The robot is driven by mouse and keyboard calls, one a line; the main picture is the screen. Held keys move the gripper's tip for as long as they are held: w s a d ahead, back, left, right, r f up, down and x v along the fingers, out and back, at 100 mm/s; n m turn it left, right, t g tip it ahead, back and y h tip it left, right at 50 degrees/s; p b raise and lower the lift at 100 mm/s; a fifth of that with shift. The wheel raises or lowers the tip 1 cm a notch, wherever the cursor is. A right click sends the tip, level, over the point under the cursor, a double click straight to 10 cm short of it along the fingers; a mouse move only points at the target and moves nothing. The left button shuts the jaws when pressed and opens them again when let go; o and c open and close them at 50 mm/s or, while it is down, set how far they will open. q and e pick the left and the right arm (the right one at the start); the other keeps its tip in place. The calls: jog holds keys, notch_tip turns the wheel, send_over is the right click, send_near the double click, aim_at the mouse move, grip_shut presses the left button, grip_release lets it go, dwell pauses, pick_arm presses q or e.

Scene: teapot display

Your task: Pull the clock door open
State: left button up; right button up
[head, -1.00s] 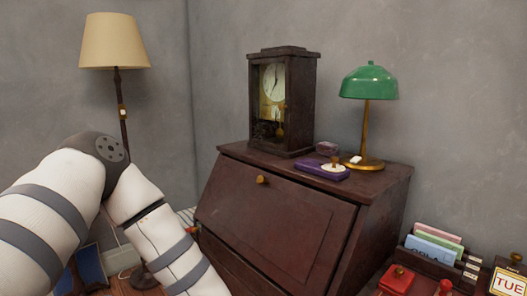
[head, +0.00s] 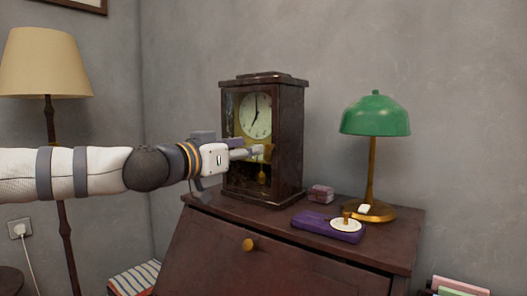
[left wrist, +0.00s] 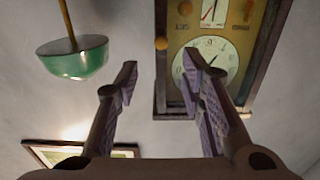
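The dark wooden clock (head: 290,140) stands upright on the desk, with a pale round dial and a brass pendulum in its front. Its door looks closed. In the left wrist view, the clock (left wrist: 240,75) appears upside down, with a small round brass knob (left wrist: 161,43) on the edge of its front. My left gripper (head: 255,152) reaches in from the left, in front of the clock's lower front, and hides part of it. In the left wrist view, its two fingers (left wrist: 158,78) are spread apart with nothing between them, and the knob lies beyond the gap. My right gripper is not in view.
A green-shaded lamp (head: 375,118), a small box (head: 321,194) and a purple object (head: 310,224) with a pale disc stand right of the clock on the desk (head: 300,262). A floor lamp (head: 45,65) stands at the left. The wall is close behind.

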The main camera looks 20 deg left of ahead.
aim_at(268, 147)
pick_arm(q)
jog(key=x, duration=0.5)
jog(key=f+x, duration=0.1)
jog(key=x, duration=0.1)
jog(key=shift+w+b, duration=0.3)
jog(key=shift+b, duration=0.1)
jog(key=shift+w+d+r, duration=0.1)
jog(key=shift+w, duration=0.2)
grip_shut()
